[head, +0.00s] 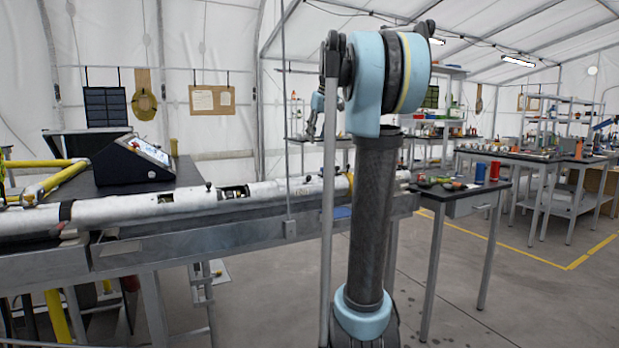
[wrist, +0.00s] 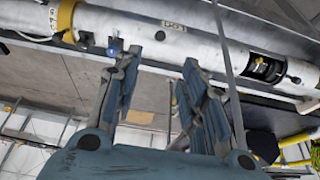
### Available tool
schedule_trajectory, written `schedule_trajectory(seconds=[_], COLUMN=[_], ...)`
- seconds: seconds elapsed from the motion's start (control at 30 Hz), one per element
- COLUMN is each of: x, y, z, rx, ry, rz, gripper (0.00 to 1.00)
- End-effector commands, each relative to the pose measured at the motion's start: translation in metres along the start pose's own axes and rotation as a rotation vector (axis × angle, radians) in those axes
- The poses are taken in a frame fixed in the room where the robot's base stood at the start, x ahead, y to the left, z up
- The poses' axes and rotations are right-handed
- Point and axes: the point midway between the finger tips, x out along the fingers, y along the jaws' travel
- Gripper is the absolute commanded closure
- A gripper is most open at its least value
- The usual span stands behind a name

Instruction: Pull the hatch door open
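A long white tube (head: 120,212) lies along the bench. It has dark openings (head: 235,192) in its side, small black knobs on top and a yellow band near its right end. In the wrist view the tube (wrist: 205,40) crosses the top, with a labelled plate and one opening (wrist: 265,68) showing dark parts inside. I cannot tell which panel is the hatch door. My gripper (wrist: 162,57) is open and empty, its two fingers apart and pointing toward the tube. In the head view my gripper (head: 314,122) hangs above the tube's right part, partly behind my arm.
Yellow rails (head: 50,180) are at the left. A smaller table (head: 455,190) with tools and a red cup stands right. Open floor (head: 520,285) lies at the lower right.

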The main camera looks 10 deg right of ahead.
Motion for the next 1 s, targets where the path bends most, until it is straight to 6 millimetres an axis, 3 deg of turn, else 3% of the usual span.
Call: schedule_trajectory(seconds=[0.17,1.0], x=[0.018,0.157], y=[0.0,0.0], z=[0.0,0.001], rx=[0.0,0.0], ry=[0.0,0.0], rz=[0.0,0.0], gripper=[0.61,0.61])
